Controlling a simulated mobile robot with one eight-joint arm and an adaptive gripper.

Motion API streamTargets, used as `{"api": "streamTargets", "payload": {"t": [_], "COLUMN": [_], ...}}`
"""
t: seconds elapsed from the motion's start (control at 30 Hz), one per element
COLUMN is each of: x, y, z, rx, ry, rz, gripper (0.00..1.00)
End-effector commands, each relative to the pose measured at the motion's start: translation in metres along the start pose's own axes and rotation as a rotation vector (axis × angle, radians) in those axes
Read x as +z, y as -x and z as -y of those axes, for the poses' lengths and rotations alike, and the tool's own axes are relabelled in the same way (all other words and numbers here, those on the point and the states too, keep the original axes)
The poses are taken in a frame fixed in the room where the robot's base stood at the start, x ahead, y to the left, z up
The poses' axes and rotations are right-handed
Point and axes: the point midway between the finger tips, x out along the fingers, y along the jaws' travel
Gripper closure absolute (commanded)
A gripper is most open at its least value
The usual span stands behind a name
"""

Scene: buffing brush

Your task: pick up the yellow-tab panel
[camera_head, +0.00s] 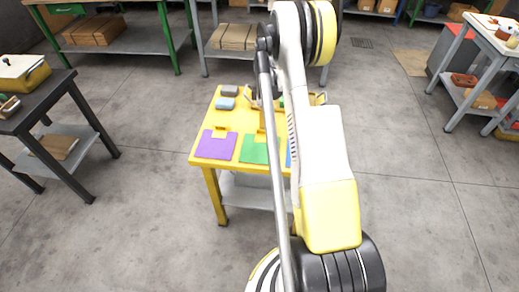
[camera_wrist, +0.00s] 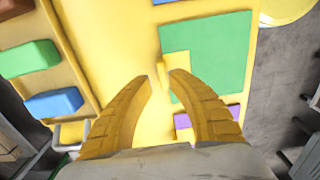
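A flat green panel (camera_wrist: 222,50) lies on the yellow table (camera_head: 209,172), with a yellow patch and a raised yellow tab (camera_wrist: 162,70) at its edge. My gripper (camera_wrist: 161,77) is open, with its two ribbed yellow fingers pointing at the tab. The tab shows between the fingertips; I cannot tell whether they touch it or how high they are. In the head view the green panel (camera_head: 253,150) lies between a purple panel (camera_head: 216,147) and a blue one (camera_head: 288,156). My arm hides much of the blue panel and most of the gripper.
A green block (camera_wrist: 30,58) and a blue block (camera_wrist: 54,102) sit on the table's other side, left in the wrist view. A dark table (camera_head: 40,103) stands at left and a white-topped table (camera_head: 490,35) at right. Open concrete floor surrounds the yellow table.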

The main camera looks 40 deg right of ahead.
Motion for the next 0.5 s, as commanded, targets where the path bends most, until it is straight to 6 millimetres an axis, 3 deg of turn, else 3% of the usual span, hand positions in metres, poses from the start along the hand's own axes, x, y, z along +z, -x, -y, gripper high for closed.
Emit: {"api": "streamTargets", "payload": {"t": [0.4,0.5], "x": [0.000,0.001], "y": [-0.053,-0.056], "z": [0.003,0.003], "rx": [0.001,0.001], "ry": [-0.001,-0.001], "rz": [0.000,0.000], "gripper": [0.78,0.78]}}
